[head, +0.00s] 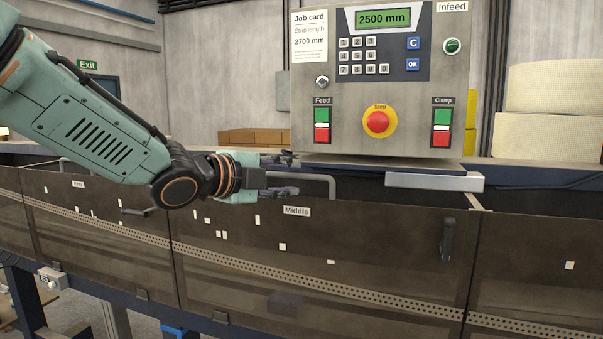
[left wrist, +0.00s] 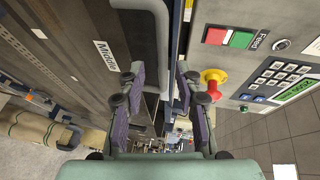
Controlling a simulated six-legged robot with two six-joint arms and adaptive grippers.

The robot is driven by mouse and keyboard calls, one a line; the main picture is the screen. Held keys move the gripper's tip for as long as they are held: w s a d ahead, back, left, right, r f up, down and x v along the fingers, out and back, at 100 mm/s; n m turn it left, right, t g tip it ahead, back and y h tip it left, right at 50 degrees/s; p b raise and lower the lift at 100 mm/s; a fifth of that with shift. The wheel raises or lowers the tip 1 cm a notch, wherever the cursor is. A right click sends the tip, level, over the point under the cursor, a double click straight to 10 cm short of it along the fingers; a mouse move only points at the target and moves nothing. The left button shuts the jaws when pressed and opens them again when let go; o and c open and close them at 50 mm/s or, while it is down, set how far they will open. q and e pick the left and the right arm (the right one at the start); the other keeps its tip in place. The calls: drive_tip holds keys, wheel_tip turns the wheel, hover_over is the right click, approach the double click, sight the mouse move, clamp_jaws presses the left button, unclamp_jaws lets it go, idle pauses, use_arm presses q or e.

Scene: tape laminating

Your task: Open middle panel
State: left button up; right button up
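The middle panel (head: 350,250) is a dark, see-through cover with a "Middle" label (head: 296,211); it looks closed. A grey bar handle (head: 325,178) rises at its top edge. My left gripper (head: 292,174) is open, its fingers one above the other at the left part of this handle. In the left wrist view, the open fingers (left wrist: 155,100) show in front with the handle (left wrist: 163,40) beyond them, and the panel (left wrist: 65,50) to the left. I cannot tell whether the fingers touch the handle. My right gripper is not in view.
A control box (head: 400,130) with a red stop button (head: 379,122) stands just behind and right of the gripper. A grey block (head: 435,181) juts out below it. Neighbouring panels lie left (head: 95,225) and right (head: 540,260). A dark upright handle (head: 447,240) is on the middle panel's right.

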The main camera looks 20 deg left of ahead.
sight(296, 176)
use_arm(q)
drive_tip(key=shift+x, duration=0.75)
drive_tip(key=shift+w+r+p, duration=0.1)
drive_tip(key=shift+w+p, duration=0.35)
drive_tip(key=shift+p, duration=0.05)
drive_tip(key=shift+w+d, duration=0.15)
drive_tip(key=shift+d, duration=0.1)
drive_tip(key=shift+w+d+f, duration=0.2)
drive_tip(key=shift+w+d, duration=0.05)
drive_tip(key=shift+w, duration=0.3)
drive_tip(key=shift+w+f, duration=0.2)
drive_tip(key=shift+w, duration=0.15)
drive_tip(key=shift+c, duration=0.2)
drive_tip(key=shift+s+a+r, duration=0.2)
drive_tip(key=shift+s, duration=0.15)
drive_tip(key=c, duration=0.3)
drive_tip(key=shift+s+r, duration=0.15)
drive_tip(key=shift+s, duration=0.2)
drive_tip(key=c, duration=0.3)
drive_tip(key=shift+w, duration=0.25)
clamp_jaws()
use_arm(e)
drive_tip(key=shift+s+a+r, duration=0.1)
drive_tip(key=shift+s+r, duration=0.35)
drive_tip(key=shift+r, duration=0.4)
